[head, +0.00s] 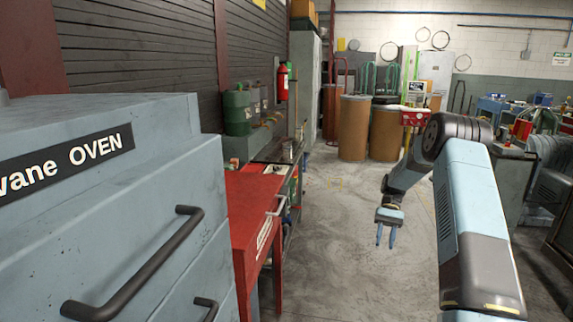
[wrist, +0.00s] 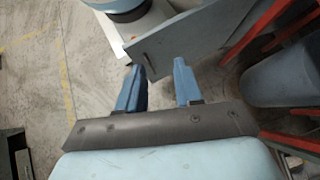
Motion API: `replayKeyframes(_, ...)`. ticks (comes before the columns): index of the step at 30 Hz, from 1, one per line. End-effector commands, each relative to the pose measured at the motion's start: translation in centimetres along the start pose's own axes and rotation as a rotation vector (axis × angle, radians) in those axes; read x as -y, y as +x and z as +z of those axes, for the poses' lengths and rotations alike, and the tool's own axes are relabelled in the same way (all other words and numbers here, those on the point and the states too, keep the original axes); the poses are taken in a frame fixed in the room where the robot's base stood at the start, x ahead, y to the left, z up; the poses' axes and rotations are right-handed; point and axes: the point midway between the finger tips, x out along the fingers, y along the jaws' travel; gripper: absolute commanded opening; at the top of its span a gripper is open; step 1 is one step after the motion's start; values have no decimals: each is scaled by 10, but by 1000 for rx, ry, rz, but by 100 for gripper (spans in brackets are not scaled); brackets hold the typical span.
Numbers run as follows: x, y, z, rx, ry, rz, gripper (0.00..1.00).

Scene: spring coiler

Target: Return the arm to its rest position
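My gripper (head: 386,236) hangs from my arm in the head view, pointing down over bare concrete floor in the aisle. My arm rises on the right side of that view and bends over at the top. In the wrist view, the two blue fingers of my gripper (wrist: 160,84) stand apart, with nothing held between them. Parts of my own body seem to show beyond the fingertips there.
A blue-grey oven cabinet (head: 95,210) with dark handles fills the left. A red table (head: 250,205) stands beyond it. Brown drums (head: 353,128) stand at the back. A cluttered bench (head: 510,165) is at the right. The aisle floor (head: 335,240) is clear.

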Motion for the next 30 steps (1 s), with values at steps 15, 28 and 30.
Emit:
replayKeyframes(15, 21, -54, 142, -300, -70, 69, 35)
replayKeyframes(28, 24, -61, 257, -544, -137, 108, 35)
replayKeyframes(30, 23, -59, 274, -583, -149, 112, 35)
